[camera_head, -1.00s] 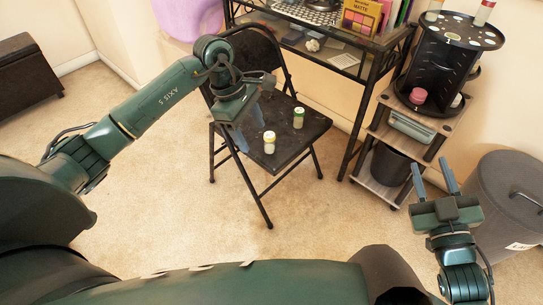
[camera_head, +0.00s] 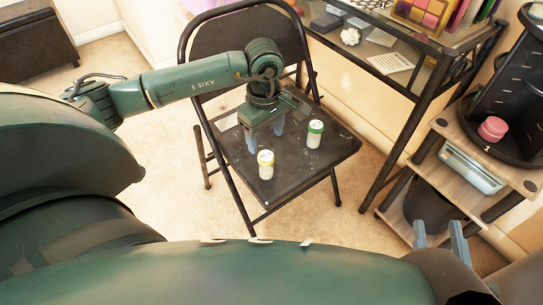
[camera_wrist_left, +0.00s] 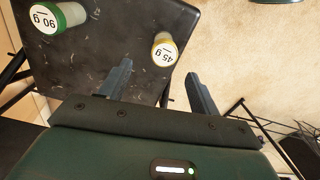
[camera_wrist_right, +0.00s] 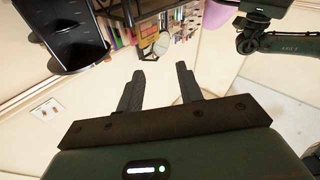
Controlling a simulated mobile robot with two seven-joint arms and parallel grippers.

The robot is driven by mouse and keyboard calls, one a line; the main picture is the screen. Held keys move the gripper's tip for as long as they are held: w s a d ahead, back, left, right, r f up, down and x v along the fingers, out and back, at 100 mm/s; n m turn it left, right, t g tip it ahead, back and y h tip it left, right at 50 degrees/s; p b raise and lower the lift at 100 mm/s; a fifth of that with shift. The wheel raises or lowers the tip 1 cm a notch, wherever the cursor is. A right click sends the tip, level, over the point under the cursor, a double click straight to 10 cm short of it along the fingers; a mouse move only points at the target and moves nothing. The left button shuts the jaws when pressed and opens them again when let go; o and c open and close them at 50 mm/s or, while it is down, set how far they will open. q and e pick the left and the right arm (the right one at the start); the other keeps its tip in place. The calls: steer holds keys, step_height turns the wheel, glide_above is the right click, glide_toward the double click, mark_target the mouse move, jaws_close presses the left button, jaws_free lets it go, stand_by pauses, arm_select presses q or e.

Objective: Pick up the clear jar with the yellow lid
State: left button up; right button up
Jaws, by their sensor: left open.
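The clear jar with the yellow lid (camera_head: 266,165) stands upright on the black folding chair's seat (camera_head: 300,173), near its front left. In the left wrist view the jar (camera_wrist_left: 164,52), with a "45 g" label on its lid, shows just beyond the fingertips, in line with the gap between them. My left gripper (camera_head: 265,138) is open and empty over the seat, close behind the jar; contact cannot be made out. My right gripper (camera_head: 439,238) is open and empty at the lower right, apart from the chair; it also shows in the right wrist view (camera_wrist_right: 161,76).
The chair's backrest (camera_head: 235,45) rises behind the arm. A glass-topped desk (camera_head: 385,48) and a shelf cart (camera_head: 460,165) stand to the right.

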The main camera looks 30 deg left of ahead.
mark_target(266, 154)
arm_select(q)
step_height(266, 154, down, 6)
steer(key=shift+s+f+b, duration=0.1)
steer(key=shift+s+b, duration=0.05)
steer(key=shift+b, duration=0.65)
steer(key=f+b, duration=0.1)
steer(key=f, duration=0.1)
steer(key=f+b, duration=0.1)
steer(key=f, duration=0.2)
steer(key=shift+s+d, duration=0.15)
steer(key=shift+s, duration=0.05)
steer(key=shift+f, duration=0.1)
steer(key=c, duration=1.1)
arm_select(e)
steer(key=shift+a+f+m+y, duration=0.2)
steer(key=shift+a+m+y, duration=0.2)
steer(key=shift+y, duration=0.1)
